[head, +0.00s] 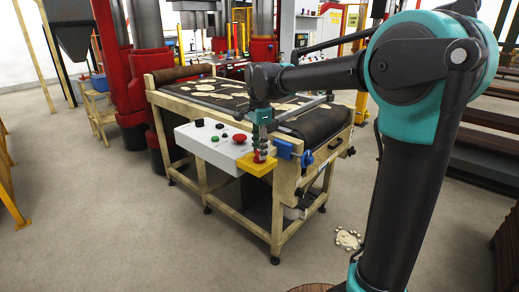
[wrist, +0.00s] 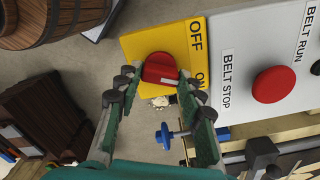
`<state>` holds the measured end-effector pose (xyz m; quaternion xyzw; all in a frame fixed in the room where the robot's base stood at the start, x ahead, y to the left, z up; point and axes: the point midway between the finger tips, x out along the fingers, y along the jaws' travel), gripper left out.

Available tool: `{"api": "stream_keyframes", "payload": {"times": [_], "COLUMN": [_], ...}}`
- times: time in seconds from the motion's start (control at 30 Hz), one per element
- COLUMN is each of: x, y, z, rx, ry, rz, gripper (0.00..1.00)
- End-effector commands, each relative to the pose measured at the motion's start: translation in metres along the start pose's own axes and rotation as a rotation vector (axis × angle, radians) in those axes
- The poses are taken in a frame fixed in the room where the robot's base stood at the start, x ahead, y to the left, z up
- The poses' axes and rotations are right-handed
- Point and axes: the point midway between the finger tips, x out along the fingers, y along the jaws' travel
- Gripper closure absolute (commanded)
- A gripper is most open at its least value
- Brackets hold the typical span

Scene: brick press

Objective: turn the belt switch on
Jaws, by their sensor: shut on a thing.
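The belt switch is a red rotary knob (wrist: 160,68) on a yellow plate (wrist: 140,42) marked OFF and ON. In the wrist view, a pale mark on the knob's lower right faces roughly toward the ON lettering. My gripper (wrist: 157,80) has its two green fingers with dark pads on either side of the knob, shut on it. In the head view, my gripper (head: 261,150) points down at the yellow plate (head: 254,168) on the panel's right end. The knob is mostly hidden there by the fingers.
The grey panel (head: 203,146) carries a red mushroom button (head: 239,138) beside the switch, labelled BELT STOP in the wrist view. Green and black buttons are further left. A conveyor belt (head: 313,121) lies behind. A blue-handled clamp (head: 307,158) stands close right of the switch.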

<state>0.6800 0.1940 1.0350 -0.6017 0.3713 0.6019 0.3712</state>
Motion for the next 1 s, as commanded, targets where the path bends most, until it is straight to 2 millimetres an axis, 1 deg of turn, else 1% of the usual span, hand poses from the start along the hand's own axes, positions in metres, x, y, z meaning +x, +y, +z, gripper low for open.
{"api": "stream_keyframes", "payload": {"times": [0.2, 0.5, 0.7, 1.0], "x": [-0.0003, -0.0003, -0.0003, -0.0004], "y": [-0.0003, -0.0004, -0.0004, -0.0005], "z": [0.0001, 0.0001, 0.0001, 0.0001], "rx": [0.165, 0.310, 0.350, 0.359], "ry": [0.000, 0.000, 0.000, 0.000], "rz": [-0.001, -0.001, -0.001, -0.001], "gripper": [0.91, 0.91, 0.91, 0.91]}}
